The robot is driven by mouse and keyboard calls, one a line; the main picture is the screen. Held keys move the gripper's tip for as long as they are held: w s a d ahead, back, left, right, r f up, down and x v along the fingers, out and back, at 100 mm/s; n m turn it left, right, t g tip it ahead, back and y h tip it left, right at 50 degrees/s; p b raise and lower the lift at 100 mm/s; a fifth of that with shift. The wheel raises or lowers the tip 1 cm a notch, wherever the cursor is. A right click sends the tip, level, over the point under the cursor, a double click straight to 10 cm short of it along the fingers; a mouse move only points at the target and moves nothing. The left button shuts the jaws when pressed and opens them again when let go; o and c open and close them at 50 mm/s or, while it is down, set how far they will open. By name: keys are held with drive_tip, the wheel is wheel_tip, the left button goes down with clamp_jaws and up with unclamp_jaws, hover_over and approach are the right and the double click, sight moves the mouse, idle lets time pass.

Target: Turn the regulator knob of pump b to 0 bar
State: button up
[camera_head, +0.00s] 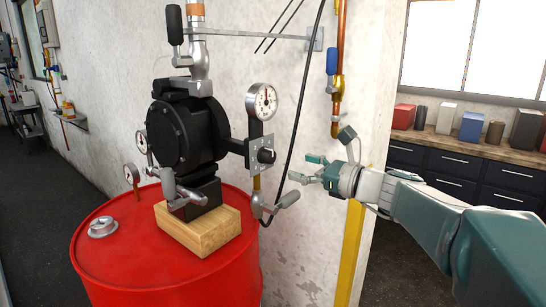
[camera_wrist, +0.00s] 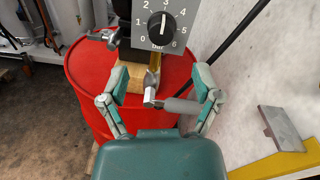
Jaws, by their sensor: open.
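The black pump (camera_head: 185,132) stands on a wooden block on a red drum. Its regulator is a grey dial plate (camera_wrist: 183,20) marked 0 to 6 bar, with a black round knob (camera_wrist: 161,24) in the middle. The knob's white mark points roughly up, near 2 to 3. In the head view the knob (camera_head: 266,156) faces right, toward my gripper (camera_head: 304,168). My gripper is open and empty, a short gap to the right of the knob.
A round gauge (camera_head: 262,101) sits above the regulator. A grey-handled valve (camera_head: 286,200) hangs below it and shows between the fingers in the wrist view (camera_wrist: 178,104). A black hose, copper pipe (camera_head: 338,90) and yellow post (camera_head: 350,245) are close by. The red drum (camera_head: 130,258) is below.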

sight(273, 158)
drive_tip(key=x, duration=0.8)
drive_tip(key=shift+w+d, duration=0.15)
drive_tip(key=shift+w+a, duration=0.15)
drive_tip(key=shift+a, duration=0.25)
clamp_jaws()
